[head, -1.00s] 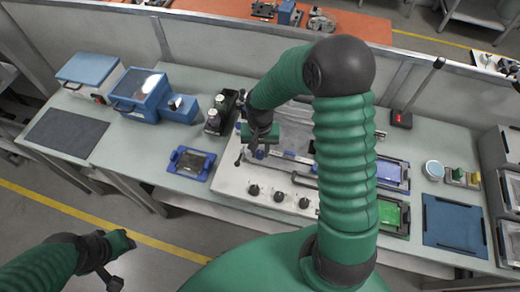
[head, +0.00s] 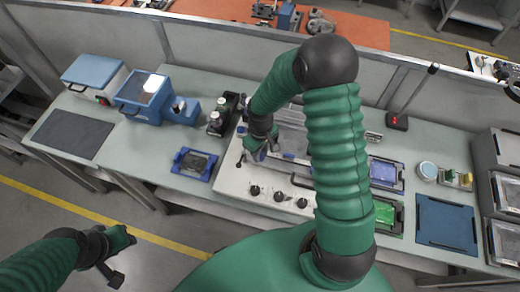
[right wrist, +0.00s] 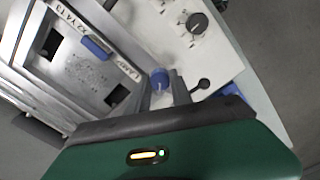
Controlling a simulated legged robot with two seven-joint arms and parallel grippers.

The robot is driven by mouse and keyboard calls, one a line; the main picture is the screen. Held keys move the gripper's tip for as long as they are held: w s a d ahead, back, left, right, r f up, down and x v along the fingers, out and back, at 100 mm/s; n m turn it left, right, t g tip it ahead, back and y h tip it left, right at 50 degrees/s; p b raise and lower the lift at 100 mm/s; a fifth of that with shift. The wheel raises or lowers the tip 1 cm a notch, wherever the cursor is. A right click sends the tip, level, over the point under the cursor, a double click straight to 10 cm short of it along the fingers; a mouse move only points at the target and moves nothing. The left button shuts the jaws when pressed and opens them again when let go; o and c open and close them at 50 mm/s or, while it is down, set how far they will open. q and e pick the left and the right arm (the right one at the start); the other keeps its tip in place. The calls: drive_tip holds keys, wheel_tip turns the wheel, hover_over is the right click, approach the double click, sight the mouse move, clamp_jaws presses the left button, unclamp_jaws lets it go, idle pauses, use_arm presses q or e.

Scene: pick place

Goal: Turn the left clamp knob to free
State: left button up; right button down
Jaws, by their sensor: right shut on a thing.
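The left clamp knob (right wrist: 159,79) is blue and round and sits at the near corner of the metal fixture (right wrist: 65,65). In the right wrist view my right gripper (right wrist: 166,88) is shut on it, with the grey fingers on either side. In the head view my right gripper (head: 260,152) is at the left end of the fixture, and the fingers largely hide the knob. A second blue part (right wrist: 97,47) lies along the fixture's labelled edge. My left gripper (head: 112,262) hangs over the floor at lower left, away from the bench; its opening is unclear.
The white panel (head: 235,183) carries several black knobs (head: 255,190) in front of the fixture. A green tray (head: 385,214) and a blue mat (head: 446,224) lie to the right.

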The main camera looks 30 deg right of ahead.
drive_tip(key=n+p, duration=0.1)
drive_tip(key=n, duration=0.1)
drive_tip(key=n+p, duration=0.1)
drive_tip(key=n, duration=0.1)
drive_tip(key=shift+s+d+r+n, duration=0.1)
drive_tip(key=shift+r+n, duration=0.05)
drive_tip(key=shift+n, duration=0.15)
drive_tip(key=shift+n+p, duration=1.1)
drive_tip(key=shift+n, duration=1.2)
drive_tip(key=c, duration=1.3)
unclamp_jaws()
drive_tip(key=shift+o, duration=0.8)
drive_tip(key=shift+d, duration=0.15)
